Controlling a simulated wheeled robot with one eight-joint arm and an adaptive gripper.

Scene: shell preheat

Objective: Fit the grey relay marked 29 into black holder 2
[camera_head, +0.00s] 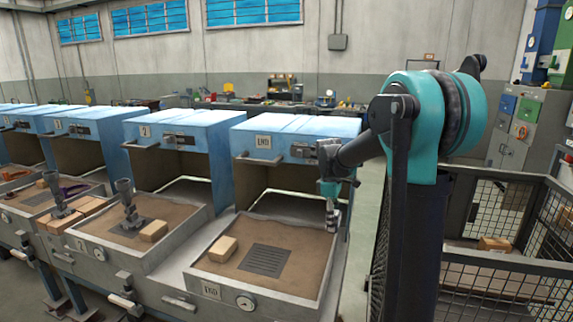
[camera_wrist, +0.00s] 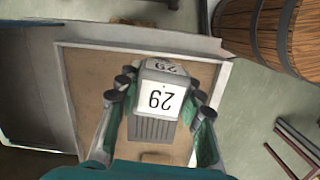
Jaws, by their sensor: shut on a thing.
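My gripper (camera_head: 331,203) hangs over the right side of the front right tray. In the wrist view my gripper (camera_wrist: 161,90) is shut on the grey relay (camera_wrist: 154,130), with a finger on each side. I cannot tell whether either is black holder 2.
The front right tray (camera_head: 200,278) holds a tan block (camera_head: 223,249) and a bare dark grate (camera_head: 264,261). Blue oven hoods (camera_head: 300,128) stand behind the trays. A wooden barrel (camera_wrist: 265,35) and a stool (camera_wrist: 290,150) show right in the wrist view. A mesh fence (camera_head: 500,280) stands right.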

